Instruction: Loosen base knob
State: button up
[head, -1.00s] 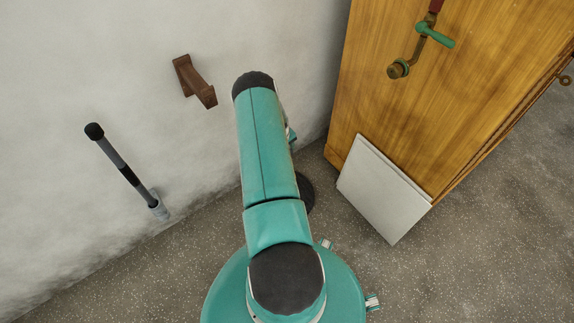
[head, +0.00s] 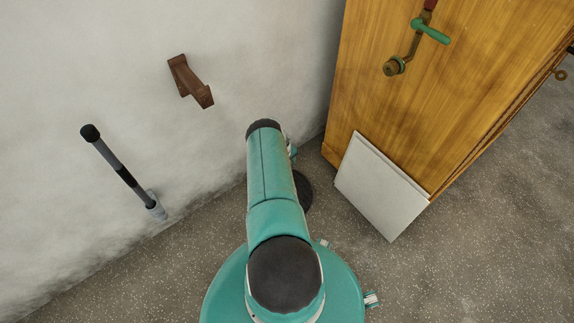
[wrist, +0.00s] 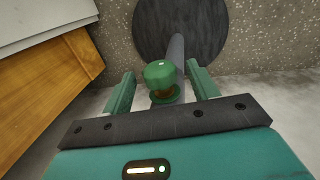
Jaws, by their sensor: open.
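The green base knob (wrist: 160,76) shows in the wrist view, with a brass-coloured neck and a green collar. It sits beside a grey pole (wrist: 178,58) that runs to a dark round base (wrist: 165,22) on the floor. My gripper (wrist: 161,84) is open, with one green finger on each side of the knob. I cannot tell whether either finger touches it. In the head view a dark round disc (head: 304,190), likely the same base, shows partly behind my arm. The knob and my gripper are hidden there.
A wooden cabinet (head: 440,110) with a crank handle (head: 408,50) stands at right. A pale panel (head: 380,187) leans against it. The wall at left bears a brown bracket (head: 190,80) and a grey lever with a black tip (head: 122,172). Speckled floor is clear at lower right.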

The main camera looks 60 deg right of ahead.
jog(key=shift+f, duration=0.2)
jog(key=c, duration=1)
jog(key=h, duration=0.1)
jog(key=g+h, duration=0.1)
jog(key=h, duration=0.1)
jog(key=shift+w+a+f+g, duration=0.1)
jog(key=shift+w+a+g, duration=0.15)
jog(key=shift+a+g, duration=0.05)
jog(key=shift+w+a+f+g+h, duration=0.1)
jog(key=shift+g+h, duration=0.35)
jog(key=shift+h, duration=0.45)
jog(key=shift+f+g+h, duration=0.1)
jog(key=shift+g+h, duration=0.35)
jog(key=shift+h, duration=0.45)
jog(key=shift+r, duration=0.1)
